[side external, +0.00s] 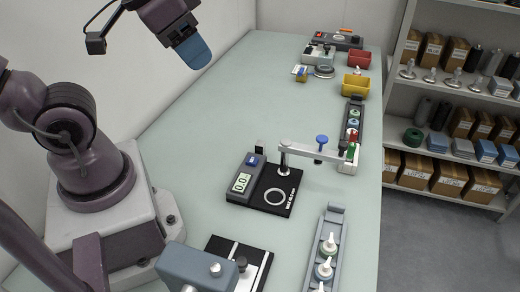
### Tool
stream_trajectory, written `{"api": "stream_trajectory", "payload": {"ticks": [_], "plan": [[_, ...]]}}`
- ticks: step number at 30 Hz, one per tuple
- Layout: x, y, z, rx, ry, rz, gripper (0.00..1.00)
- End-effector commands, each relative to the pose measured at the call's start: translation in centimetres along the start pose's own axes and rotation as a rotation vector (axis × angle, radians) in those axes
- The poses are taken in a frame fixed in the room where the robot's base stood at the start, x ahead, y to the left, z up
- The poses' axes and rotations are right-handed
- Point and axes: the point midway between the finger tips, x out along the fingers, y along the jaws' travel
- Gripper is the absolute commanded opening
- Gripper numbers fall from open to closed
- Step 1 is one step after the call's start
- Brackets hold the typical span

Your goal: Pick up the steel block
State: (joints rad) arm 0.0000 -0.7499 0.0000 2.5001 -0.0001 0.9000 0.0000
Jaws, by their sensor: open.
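A small dark grey block (260,146) stands upright on the table just behind the black gauge unit; it may be the steel block, but it is too small to be sure of its material. My gripper (194,52) is high at the top left, well above the table and far from that block. Its blue fingertip pad faces the camera and hides the other finger. Nothing shows held in it.
The gauge unit (242,183) reads 0.0; a swing arm (308,151) with a blue knob stands beside it. Yellow (357,84) and red (359,60) bins stand farther back. The table's left middle is clear.

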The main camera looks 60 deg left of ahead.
Motion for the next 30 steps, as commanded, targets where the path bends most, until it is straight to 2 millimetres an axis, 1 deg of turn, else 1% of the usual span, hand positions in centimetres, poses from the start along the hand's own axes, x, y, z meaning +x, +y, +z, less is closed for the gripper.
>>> {"api": "stream_trajectory", "payload": {"ticks": [14,15,16,17,24,26,29,30], "plan": [[0.0,0.0,0.0,0.0,0.0,0.0,0.43],[0.0,0.0,0.0,0.0,0.0,0.0,0.47],[0.0,0.0,0.0,0.0,0.0,0.0,0.54],[0.0,0.0,0.0,0.0,0.0,0.0,0.55],[0.0,0.1,0.0,0.002,0.0,0.001,0.55],[0.3,0.2,0.1,0.009,-0.016,0.005,0.55],[1.8,0.4,0.4,0.015,-0.088,0.016,0.55],[2.6,0.4,0.5,0.017,-0.131,0.02,0.55]]}}
